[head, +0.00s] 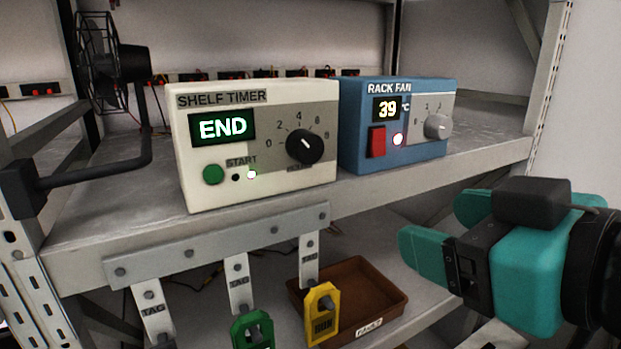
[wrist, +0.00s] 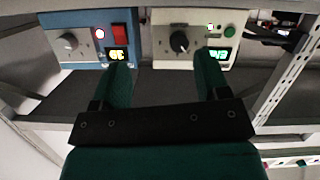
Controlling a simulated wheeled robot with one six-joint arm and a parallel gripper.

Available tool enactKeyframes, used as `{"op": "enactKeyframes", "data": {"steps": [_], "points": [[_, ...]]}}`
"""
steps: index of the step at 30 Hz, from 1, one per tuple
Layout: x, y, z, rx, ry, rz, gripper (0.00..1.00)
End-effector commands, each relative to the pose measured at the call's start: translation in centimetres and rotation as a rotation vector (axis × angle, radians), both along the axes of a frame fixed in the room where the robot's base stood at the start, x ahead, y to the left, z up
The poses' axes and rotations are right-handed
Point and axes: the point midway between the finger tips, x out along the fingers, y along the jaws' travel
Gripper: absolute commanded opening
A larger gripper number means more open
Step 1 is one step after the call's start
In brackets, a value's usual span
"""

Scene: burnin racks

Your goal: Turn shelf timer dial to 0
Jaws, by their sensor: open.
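The shelf timer (head: 190,150) is a cream box on the shelf; it also shows upside down in the wrist view (wrist: 160,45). Its display (head: 222,127) reads END. The dial also shows in the wrist view (wrist: 179,42). My teal gripper (head: 433,230) is open and empty, in front of the shelf, right of and below the timer, apart from it. In the wrist view its fingers (wrist: 163,72) are spread.
A blue rack fan box (head: 362,130) with a grey knob (head: 438,126) and red switch stands right of the timer. A black fan (head: 110,50) is at the left. Tags with green (head: 252,330) and yellow (head: 321,312) locks hang below the shelf edge, near a brown tray (head: 395,297).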

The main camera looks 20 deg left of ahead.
Motion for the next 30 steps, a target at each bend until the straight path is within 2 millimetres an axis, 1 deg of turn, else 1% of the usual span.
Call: {"op": "enactKeyframes", "data": {"steps": [1, 3, 6, 8, 11, 17, 22, 30], "points": [[-0.7, 1.0, 0.2, 0.04, -0.076, 0.031, 0.69], [-1.3, 1.7, 1.5, 0.087, -0.162, 0.054, 0.69], [-1.7, 2.2, 2.6, 0.126, -0.231, 0.07, 0.69], [-1.8, 2.5, 3.1, 0.135, -0.247, 0.075, 0.69], [-1.4, 3.0, 3.5, 0.136, -0.252, 0.073, 0.69], [0.1, 4.7, 3.7, 0.133, -0.246, 0.07, 0.69], [1.2, 5.4, 3.7, 0.134, -0.24, 0.048, 0.69], [1.7, 6.6, 3.7, 0.133, -0.246, 0.067, 0.69]]}}
